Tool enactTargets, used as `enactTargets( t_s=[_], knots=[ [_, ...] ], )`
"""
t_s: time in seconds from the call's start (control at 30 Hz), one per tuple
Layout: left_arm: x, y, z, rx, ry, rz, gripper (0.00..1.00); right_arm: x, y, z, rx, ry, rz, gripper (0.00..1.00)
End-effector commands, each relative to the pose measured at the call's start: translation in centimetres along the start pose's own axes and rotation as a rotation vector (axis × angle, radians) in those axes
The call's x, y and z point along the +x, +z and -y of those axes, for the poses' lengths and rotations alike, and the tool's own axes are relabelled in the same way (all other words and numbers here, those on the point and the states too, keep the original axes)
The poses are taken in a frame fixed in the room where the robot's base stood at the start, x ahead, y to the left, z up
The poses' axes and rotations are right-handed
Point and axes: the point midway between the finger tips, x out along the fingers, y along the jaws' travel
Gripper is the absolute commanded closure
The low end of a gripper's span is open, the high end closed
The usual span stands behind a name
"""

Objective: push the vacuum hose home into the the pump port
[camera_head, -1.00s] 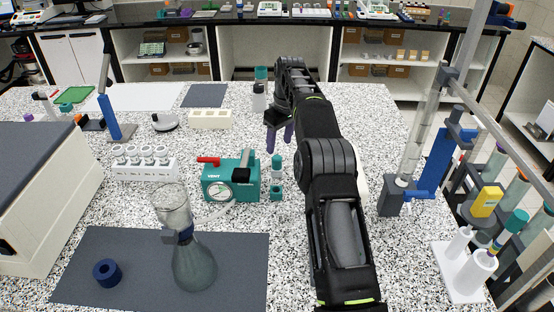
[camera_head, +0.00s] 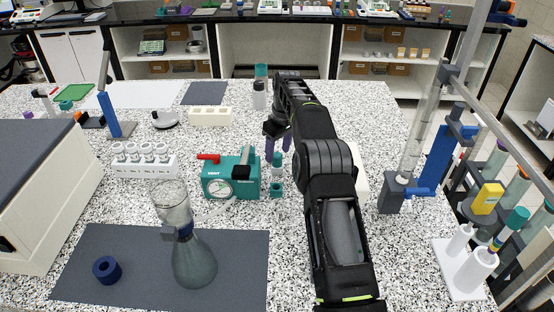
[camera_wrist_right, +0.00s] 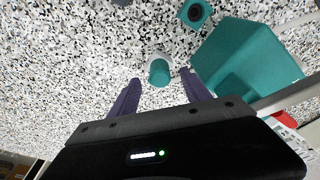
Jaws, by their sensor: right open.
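The teal pump (camera_head: 217,187) stands mid-table with a round gauge, a red lever and a black part on top. A pale hose (camera_head: 213,212) lies between the pump's front and the filter flask (camera_head: 194,263); I cannot tell whether its end is in a port. A small teal block (camera_head: 277,190) with a dark round hole is beside the pump and shows in the right wrist view (camera_wrist_right: 195,12). My right gripper (camera_head: 278,146) is open, fingers pointing down, above and behind a teal-capped bottle (camera_head: 277,161). In the right wrist view the cap (camera_wrist_right: 159,72) appears between the fingertips. My left gripper is out of view.
A dark mat (camera_head: 235,270) under the flask holds a blue ring (camera_head: 106,270). A white rack (camera_head: 145,166) with several cups stands left of the pump. A dark-capped bottle (camera_head: 259,97) stands behind my right gripper. The speckled table in front of the pump is partly clear.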

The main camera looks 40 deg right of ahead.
Motion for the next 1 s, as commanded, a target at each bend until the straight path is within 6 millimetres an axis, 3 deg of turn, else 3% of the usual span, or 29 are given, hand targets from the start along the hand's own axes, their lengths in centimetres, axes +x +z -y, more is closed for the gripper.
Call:
enactTargets(
  t_s=[0.23, 0.83, 1.0],
  knots=[
    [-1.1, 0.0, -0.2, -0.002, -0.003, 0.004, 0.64, 2.6, 0.0, 0.0, 0.000, -0.001, 0.001, 0.44],
    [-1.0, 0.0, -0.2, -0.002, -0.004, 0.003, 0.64, 2.8, 0.0, 0.0, 0.000, 0.000, -0.001, 0.44],
    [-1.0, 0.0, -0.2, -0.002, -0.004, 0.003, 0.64, 2.8, 0.0, 0.0, 0.000, 0.000, 0.000, 0.57]
  ],
)
